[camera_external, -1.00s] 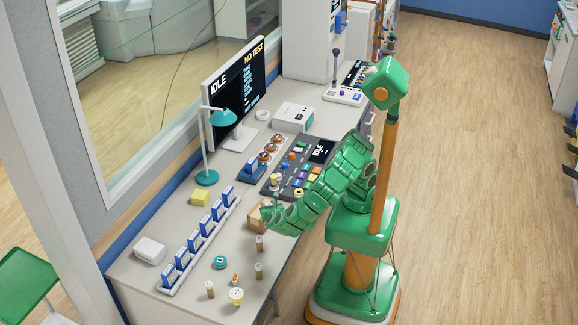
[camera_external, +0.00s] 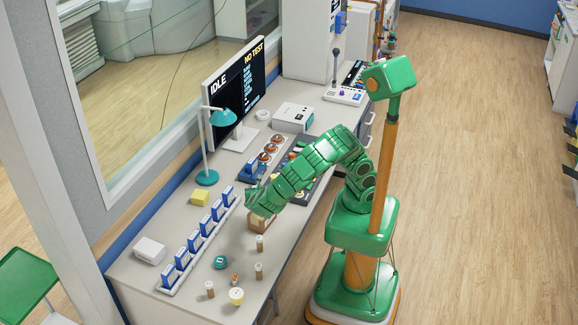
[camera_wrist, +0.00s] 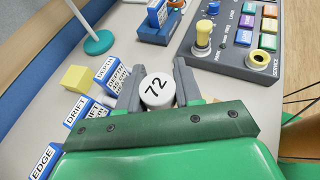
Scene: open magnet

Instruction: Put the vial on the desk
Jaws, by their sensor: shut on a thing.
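The vial (camera_wrist: 157,91) shows in the wrist view as a round white cap marked "72", between the two fingers of my gripper (camera_wrist: 158,80). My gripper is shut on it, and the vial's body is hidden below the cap. In the external view my gripper (camera_external: 252,201) hangs over the desk (camera_external: 188,238), beside the blue card row; the held vial cannot be made out there. Several other capped brown vials stand on the desk's near part, one (camera_external: 260,243) close to a brown box (camera_external: 262,222).
A rack of blue cards (camera_external: 197,248) runs along the desk. A yellow block (camera_external: 200,198), a teal lamp (camera_external: 207,178) and a control panel (camera_wrist: 235,45) stand around my gripper. A teal round item (camera_external: 220,262) and a white box (camera_external: 149,250) are nearer the front.

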